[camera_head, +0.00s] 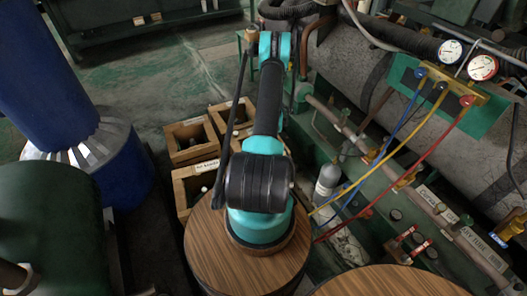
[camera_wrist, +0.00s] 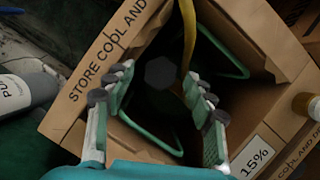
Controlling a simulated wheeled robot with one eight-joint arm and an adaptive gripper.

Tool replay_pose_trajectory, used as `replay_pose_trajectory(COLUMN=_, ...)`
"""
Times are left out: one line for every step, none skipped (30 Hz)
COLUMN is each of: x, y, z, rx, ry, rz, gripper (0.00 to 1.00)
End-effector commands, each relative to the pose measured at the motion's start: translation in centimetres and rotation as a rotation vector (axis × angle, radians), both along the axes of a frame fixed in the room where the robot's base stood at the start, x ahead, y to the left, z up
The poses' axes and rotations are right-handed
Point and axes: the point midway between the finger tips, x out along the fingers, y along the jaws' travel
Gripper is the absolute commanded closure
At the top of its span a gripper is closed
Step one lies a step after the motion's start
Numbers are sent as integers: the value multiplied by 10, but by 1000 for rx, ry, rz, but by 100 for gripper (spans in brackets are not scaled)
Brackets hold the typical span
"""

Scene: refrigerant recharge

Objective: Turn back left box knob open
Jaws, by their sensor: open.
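In the wrist view, an open cardboard-brown box (camera_wrist: 85,78) fills most of the picture, with "STORE COOL AND" on one rim and a "15%" label on another. Inside the dark box, a dark hexagonal knob (camera_wrist: 160,72) shows in the gap beyond my fingertips. Green bars (camera_wrist: 225,55) stand around it, and a yellow hose (camera_wrist: 188,35) comes down beside it. My gripper (camera_wrist: 157,97) is open over the box, its fingers on either side of the knob's line and apart from it. In the head view my arm hides the gripper.
In the head view, several open boxes (camera_head: 184,139) stand on the floor beyond a round wooden top (camera_head: 205,245). Blue, yellow and red hoses run from a gauge manifold (camera_head: 452,88) at right. A grey bottle (camera_wrist: 22,92) lies left of the box in the wrist view.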

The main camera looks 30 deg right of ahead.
Motion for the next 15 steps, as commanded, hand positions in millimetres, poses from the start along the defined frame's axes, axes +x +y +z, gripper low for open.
replay_pose_trajectory(x=0, y=0, z=0, rx=0, ry=0, rz=0, gripper=45)
replay_pose_trajectory(x=0, y=0, z=0, rx=0, ry=0, rz=0, gripper=45)
replay_pose_trajectory(x=0, y=0, z=0, rx=0, ry=0, rz=0, gripper=45)
replay_pose_trajectory(x=0, y=0, z=0, rx=0, ry=0, rz=0, gripper=45)
replay_pose_trajectory(x=0, y=0, z=0, rx=0, ry=0, rz=0, gripper=49)
replay_pose_trajectory(x=0, y=0, z=0, rx=0, ry=0, rz=0, gripper=54)
replay_pose_trajectory(x=0, y=0, z=0, rx=0, ry=0, rz=0, gripper=58)
replay_pose_trajectory(x=0, y=0, z=0, rx=0, ry=0, rz=0, gripper=62)
replay_pose_trajectory(x=0, y=0, z=0, rx=0, ry=0, rz=0, gripper=67)
replay_pose_trajectory(x=0, y=0, z=0, rx=0, ry=0, rz=0, gripper=70)
replay_pose_trajectory(x=0, y=0, z=0, rx=0, ry=0, rz=0, gripper=74)
replay_pose_trajectory(x=0, y=0, z=0, rx=0, ry=0, rz=0, gripper=79)
replay_pose_trajectory(x=0, y=0, z=0, rx=0, ry=0, rz=0, gripper=83)
replay_pose_trajectory(x=0, y=0, z=0, rx=0, ry=0, rz=0, gripper=86)
replay_pose_trajectory(x=0, y=0, z=0, rx=0, ry=0, rz=0, gripper=91)
